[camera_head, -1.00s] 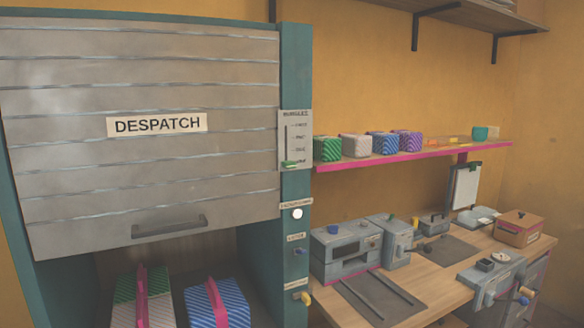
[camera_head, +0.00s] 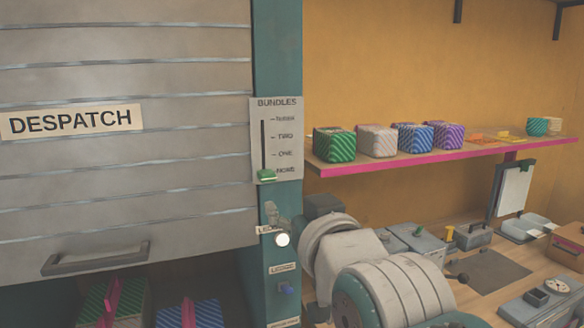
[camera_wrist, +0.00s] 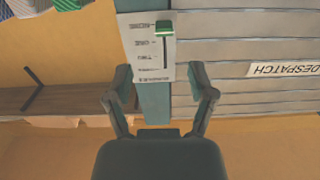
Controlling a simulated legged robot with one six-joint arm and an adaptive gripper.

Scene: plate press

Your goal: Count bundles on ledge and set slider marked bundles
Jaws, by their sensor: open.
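The slider panel marked BUNDLES (camera_head: 277,140) is on the teal post. Its green knob (camera_head: 267,175) is at the bottom of the slot, at NONE; ONE and TWO are above, and the top label is blurred. On the pink-edged ledge (camera_head: 420,161) stand a green striped block (camera_head: 334,145), a pale one (camera_head: 377,141), a blue one (camera_head: 412,136) and a purple one (camera_head: 447,135). My gripper (camera_wrist: 162,80) is open and empty in the wrist view, where the panel appears upside down beyond its fingers and the green knob (camera_wrist: 164,27) is farther up.
The grey DESPATCH shutter (camera_head: 130,165) is partly raised. Orange pieces and a teal cup (camera_head: 537,126) sit farther along the ledge.

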